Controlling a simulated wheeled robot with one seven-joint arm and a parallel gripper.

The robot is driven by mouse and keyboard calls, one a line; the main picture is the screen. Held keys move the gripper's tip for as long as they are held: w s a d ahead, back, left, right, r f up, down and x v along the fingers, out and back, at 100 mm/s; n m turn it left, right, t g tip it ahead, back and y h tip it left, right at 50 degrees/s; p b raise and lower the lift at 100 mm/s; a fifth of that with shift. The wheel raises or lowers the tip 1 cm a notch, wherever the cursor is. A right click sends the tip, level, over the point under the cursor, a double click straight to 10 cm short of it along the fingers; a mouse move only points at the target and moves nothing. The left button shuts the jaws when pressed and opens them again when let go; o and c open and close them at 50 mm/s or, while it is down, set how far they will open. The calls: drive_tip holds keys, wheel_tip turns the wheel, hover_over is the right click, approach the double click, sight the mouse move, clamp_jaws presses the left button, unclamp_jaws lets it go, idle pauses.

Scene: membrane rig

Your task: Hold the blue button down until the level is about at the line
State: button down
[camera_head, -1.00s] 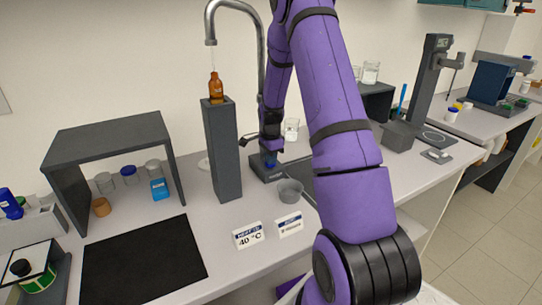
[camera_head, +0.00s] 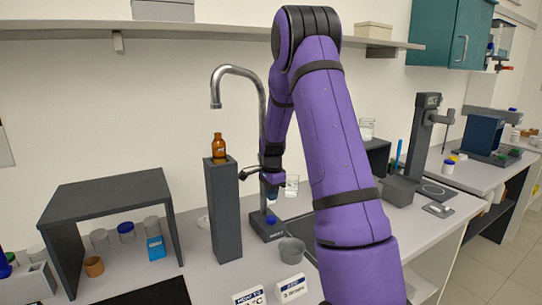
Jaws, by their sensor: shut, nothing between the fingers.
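The blue button (camera_head: 271,219) sits on the dark base (camera_head: 267,231) of the metal spout (camera_head: 240,70). My gripper (camera_head: 271,202) is shut and empty, just above the button, with a small gap between them. The amber bottle (camera_head: 219,148) stands upright on a tall grey pillar (camera_head: 224,215), under the spout's mouth. No stream shows between the mouth and the bottle. The liquid level and the line are too small to make out.
A grey cup (camera_head: 292,251) stands in front of the spout base, near two label cards (camera_head: 291,288). A dark shelf frame (camera_head: 108,195) with jars is at the left. A glass beaker (camera_head: 292,186) stands behind my gripper.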

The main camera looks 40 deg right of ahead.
wheel_tip(320, 180, up, 15)
idle(0.3)
idle(0.6)
drive_tip(key=s+a+r+n+t, duration=0.1)
drive_tip(key=s+a+r+n, duration=0.45)
drive_tip(key=a, duration=0.35)
drive_tip(key=s+a+r+n+t, duration=0.2)
drive_tip(key=s+a+r+n, duration=0.3)
drive_tip(key=a, duration=0.4)
drive_tip(key=s+a+f+n+t, duration=0.1)
drive_tip(key=s+a+n, duration=0.4)
drive_tip(key=s, duration=0.4)
drive_tip(key=s+a+n+t, duration=0.1)
drive_tip(key=s+a+n, duration=0.4)
drive_tip(key=s, duration=0.4)
drive_tip(key=shift+s+a+f, duration=0.35)
